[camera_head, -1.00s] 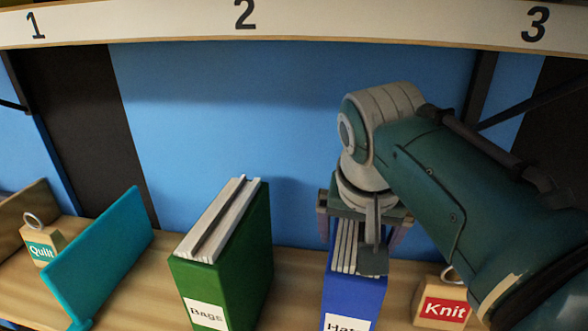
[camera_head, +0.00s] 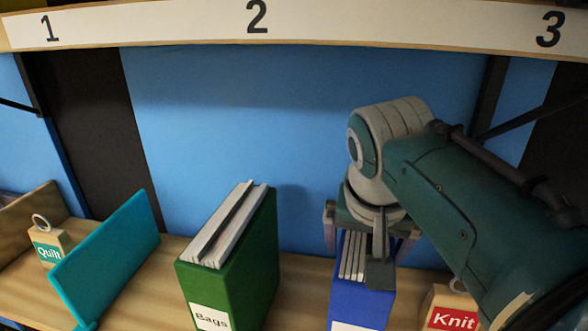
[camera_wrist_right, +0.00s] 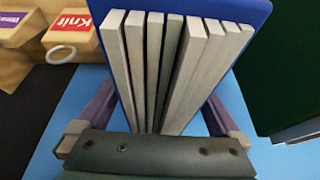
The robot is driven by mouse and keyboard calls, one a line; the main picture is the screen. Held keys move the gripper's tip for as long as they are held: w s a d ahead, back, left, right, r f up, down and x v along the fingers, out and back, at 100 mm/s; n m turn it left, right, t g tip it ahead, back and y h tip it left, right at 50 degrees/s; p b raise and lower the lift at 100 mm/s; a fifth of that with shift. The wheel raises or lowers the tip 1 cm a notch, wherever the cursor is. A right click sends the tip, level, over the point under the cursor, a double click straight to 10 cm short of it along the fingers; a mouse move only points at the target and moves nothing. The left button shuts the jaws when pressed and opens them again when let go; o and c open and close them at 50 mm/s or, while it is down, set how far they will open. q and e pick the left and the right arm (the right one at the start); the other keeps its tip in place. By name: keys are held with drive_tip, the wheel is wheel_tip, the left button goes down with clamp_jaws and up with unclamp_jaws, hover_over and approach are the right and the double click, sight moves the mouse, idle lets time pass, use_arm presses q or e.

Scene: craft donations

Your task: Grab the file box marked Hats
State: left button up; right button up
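The blue file box (camera_head: 357,302) stands on the shelf with several grey sheets in it. Its white label (camera_head: 352,327) is cut off by the lower edge of the head view, and its word cannot be read now. In the right wrist view the box (camera_wrist_right: 238,12) lies between my fingers. My right gripper (camera_head: 368,240) is over the box's back end, pointing down. Its fingers (camera_wrist_right: 160,112) are spread, one on each side of the box. Whether they touch it is unclear. My left gripper is not in view.
A green Bags box (camera_head: 235,270) stands left of the blue box, with a gap between. A Knit tag block (camera_head: 450,308) is close on its right. A teal divider (camera_head: 108,262) and Quilt block (camera_head: 50,243) are farther left. A numbered rail (camera_head: 330,22) runs above.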

drive_tip(key=shift+r, duration=0.1)
clamp_jaws()
idle(0.6)
